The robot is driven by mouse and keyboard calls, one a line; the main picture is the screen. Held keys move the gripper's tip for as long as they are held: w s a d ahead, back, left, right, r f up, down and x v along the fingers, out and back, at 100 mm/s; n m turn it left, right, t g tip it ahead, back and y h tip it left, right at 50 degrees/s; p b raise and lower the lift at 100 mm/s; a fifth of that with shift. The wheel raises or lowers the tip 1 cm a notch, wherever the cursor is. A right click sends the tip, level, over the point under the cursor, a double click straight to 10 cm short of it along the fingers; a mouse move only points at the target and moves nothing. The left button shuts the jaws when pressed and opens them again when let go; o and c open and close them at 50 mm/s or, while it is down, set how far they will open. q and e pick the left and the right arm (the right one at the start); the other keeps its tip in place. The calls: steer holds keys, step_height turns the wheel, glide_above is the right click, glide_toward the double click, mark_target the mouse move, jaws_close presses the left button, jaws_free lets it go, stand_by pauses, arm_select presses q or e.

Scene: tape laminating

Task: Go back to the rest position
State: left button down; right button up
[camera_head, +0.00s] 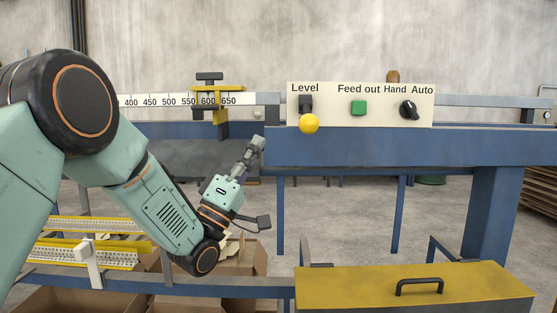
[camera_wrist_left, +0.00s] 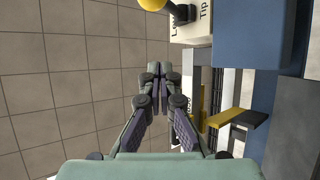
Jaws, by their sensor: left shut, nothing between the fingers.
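My left gripper (camera_head: 257,146) is in front of the blue machine frame, below and left of the control panel (camera_head: 360,104). In the left wrist view my left gripper (camera_wrist_left: 160,72) has its fingertips together, with nothing between them. It is apart from the yellow ball knob (camera_head: 309,123) of the Level lever, which also shows at the top of the left wrist view (camera_wrist_left: 152,4). My right gripper is in neither view.
The blue beam (camera_head: 420,147) runs right under the panel. A yellow box lid (camera_head: 350,284) with a black handle is at the lower right. Cardboard boxes (camera_head: 245,258) stand below my left arm. A ruler scale (camera_head: 165,101) and yellow clamp (camera_head: 218,89) are behind.

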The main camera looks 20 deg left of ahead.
arm_select(q)
step_height(320, 180, down, 16)
steer(key=w+m+g+y, duration=0.25)
steer(key=g+y, duration=0.25)
steer(key=y, duration=0.3)
steer(key=s+f+m+g+y, duration=0.1)
steer(key=s+f+g, duration=0.3)
steer(key=f, duration=0.6)
steer(key=s+f+g+y, duration=0.1)
steer(key=s+f+g, duration=0.25)
steer(key=f, duration=0.65)
steer(key=s+f+m+g+y, duration=0.15)
steer(key=s+f+g, duration=0.45)
steer(key=s+f, duration=0.95)
steer(key=s+f+g, duration=0.2)
steer(key=s+g, duration=0.1)
steer(key=s, duration=0.8)
steer(key=s+f+m+g, duration=0.1)
steer(key=s+f+g, duration=0.2)
steer(key=s, duration=0.8)
steer(key=shift+s, duration=0.25)
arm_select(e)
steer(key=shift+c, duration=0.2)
